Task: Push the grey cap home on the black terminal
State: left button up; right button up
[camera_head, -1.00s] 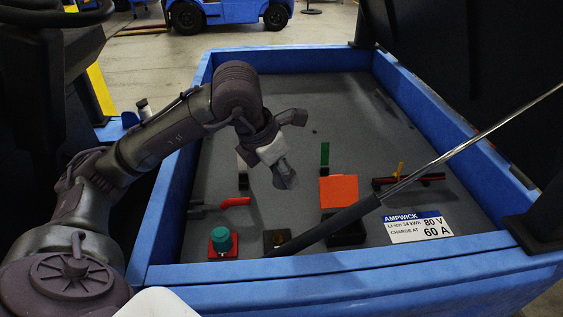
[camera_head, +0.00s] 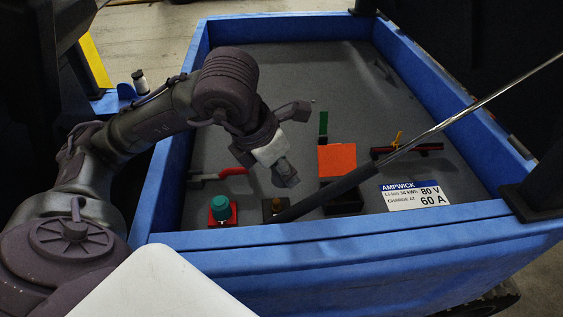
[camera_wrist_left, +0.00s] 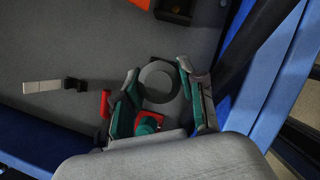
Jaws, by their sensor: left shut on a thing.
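My left gripper (camera_head: 287,180) points down into the blue-walled tray, just above and behind the black terminal (camera_head: 267,213). In the left wrist view its two fingers (camera_wrist_left: 160,93) are shut on the round grey cap (camera_wrist_left: 159,78). The cap cannot be told apart from the gripper in the head view. The black terminal has a brownish post (camera_head: 276,205) and is partly covered by a dark strut. A gap shows between gripper and terminal; its depth is unclear. My right gripper is not in view.
A teal knob on a red base (camera_head: 222,209) stands left of the black terminal. A red-handled lever (camera_head: 233,171) lies behind it. The strut (camera_head: 340,187) crosses on the right, by an orange plate (camera_head: 337,159). The tray's blue front wall (camera_head: 330,231) is close.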

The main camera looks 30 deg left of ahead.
pick_arm(q)
jog(key=shift+f, duration=0.15)
notch_tip(320, 180, down, 4)
jog(key=b, duration=0.4)
jog(key=shift+f+b, duration=0.7)
jog(key=shift+b, duration=0.2)
jog(key=shift+f, duration=0.15)
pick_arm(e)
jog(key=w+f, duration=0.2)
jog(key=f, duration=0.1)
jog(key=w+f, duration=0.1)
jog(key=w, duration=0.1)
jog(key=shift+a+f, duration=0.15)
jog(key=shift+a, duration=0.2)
